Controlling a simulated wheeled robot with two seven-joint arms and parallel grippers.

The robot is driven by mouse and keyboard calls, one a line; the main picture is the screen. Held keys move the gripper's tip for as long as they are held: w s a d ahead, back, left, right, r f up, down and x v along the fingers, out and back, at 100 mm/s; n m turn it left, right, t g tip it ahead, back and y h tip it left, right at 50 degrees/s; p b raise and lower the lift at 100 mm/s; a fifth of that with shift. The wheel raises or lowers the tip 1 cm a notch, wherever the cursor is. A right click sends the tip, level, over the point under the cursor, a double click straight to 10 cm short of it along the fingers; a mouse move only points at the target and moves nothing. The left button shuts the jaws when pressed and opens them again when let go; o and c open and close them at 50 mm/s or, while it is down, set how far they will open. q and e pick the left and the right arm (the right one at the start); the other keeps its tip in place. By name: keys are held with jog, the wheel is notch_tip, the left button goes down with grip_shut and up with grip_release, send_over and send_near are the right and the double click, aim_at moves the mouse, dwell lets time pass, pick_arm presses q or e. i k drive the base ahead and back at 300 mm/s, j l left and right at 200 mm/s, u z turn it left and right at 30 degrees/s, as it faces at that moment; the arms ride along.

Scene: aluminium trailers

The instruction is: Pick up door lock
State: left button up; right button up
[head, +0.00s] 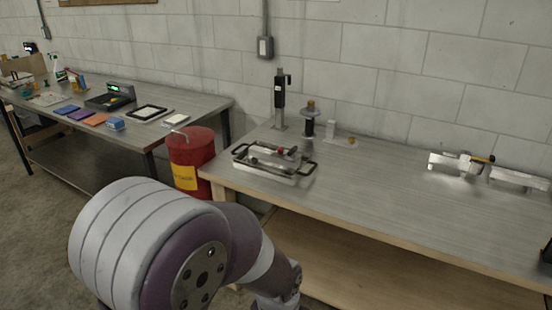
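A silver metal piece with a yellow-and-dark bar (460,163) lies near the wall on the right part of the near workbench; it may be the door lock, but it is too small to be sure. A metal tray (272,171) with dark handles stands at the bench's left end and holds a silver part with a red spot. My arm crosses the lower left, in front of the bench. Its gripper is below the picture's edge. My other gripper cannot be made out.
The near workbench (390,205) has a clear middle. An upright black tool (281,98) and a dark post stand behind the tray. A second silver piece (518,179) lies far right. A red canister (190,158) stands between the benches. A dark thing is cut off at the right edge.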

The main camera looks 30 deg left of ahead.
aim_at(255, 153)
jog(key=i+j, duration=0.25)
jog(key=i+j+z, duration=0.15)
jog(key=j, duration=0.25)
jog(key=i+j, duration=0.35)
jog(key=i+j+z, duration=0.1)
jog(key=i+j, duration=0.15)
jog(key=j, duration=0.15)
jog(key=i+j, duration=0.2)
jog(key=j, duration=0.2)
jog(key=i+j+z, duration=0.15)
jog(key=i+j, duration=0.3)
jog(key=j, duration=0.35)
